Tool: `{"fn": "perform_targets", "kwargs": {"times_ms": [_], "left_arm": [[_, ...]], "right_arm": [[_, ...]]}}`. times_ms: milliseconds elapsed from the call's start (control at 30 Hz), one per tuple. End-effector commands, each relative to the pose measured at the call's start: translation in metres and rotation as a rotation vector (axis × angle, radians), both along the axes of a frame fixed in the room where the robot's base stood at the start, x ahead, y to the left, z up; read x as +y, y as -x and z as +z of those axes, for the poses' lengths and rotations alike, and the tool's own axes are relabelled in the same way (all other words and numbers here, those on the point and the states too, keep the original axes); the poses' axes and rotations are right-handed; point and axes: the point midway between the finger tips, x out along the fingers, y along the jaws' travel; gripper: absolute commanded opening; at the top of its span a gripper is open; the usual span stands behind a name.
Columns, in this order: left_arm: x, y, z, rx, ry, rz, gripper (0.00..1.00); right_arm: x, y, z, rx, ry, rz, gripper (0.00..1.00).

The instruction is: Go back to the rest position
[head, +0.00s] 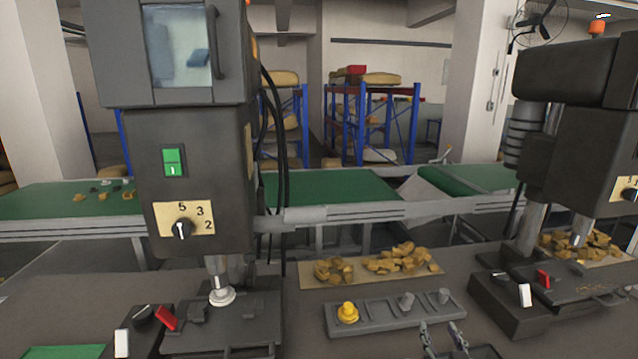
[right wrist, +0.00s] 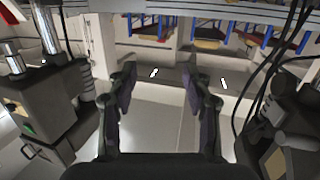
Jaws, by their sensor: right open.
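My right gripper (head: 440,328) shows only by its two fingertips at the bottom edge of the head view, in front of the grey rack. In the right wrist view my right gripper (right wrist: 158,88) is open, with a clear gap between its dark fingers and nothing in it. My left gripper is not in the head view.
A grey rack (head: 376,318) with a yellow knob (head: 348,312) lies on the bench. Behind it, brown pieces (head: 400,259) lie on a board (head: 315,284). Dark machines stand left (head: 190,185) and right (head: 590,150). A green conveyor (head: 330,188) runs behind.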

Motion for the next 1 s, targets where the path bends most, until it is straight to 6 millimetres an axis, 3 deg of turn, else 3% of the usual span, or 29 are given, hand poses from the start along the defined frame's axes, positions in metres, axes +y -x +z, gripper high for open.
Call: {"fn": "perform_targets", "kwargs": {"times_ms": [200, 367, 600, 967, 1000], "left_arm": [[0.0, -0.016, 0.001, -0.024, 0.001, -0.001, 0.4], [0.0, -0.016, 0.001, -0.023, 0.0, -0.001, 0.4], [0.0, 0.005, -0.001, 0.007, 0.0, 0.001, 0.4], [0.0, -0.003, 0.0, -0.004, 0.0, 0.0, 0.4], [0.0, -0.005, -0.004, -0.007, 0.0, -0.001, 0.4]], "right_arm": [[-0.005, 0.028, -0.032, 0.186, 0.005, -0.054, 0.5], [-0.005, 0.061, -0.061, 0.375, 0.01, -0.08, 0.5], [0.006, 0.126, -0.099, 0.686, 0.024, -0.061, 0.5], [0.036, 0.245, -0.126, 1.146, 0.048, 0.092, 0.5], [0.033, 0.237, -0.147, 1.146, 0.048, 0.085, 0.5]]}}
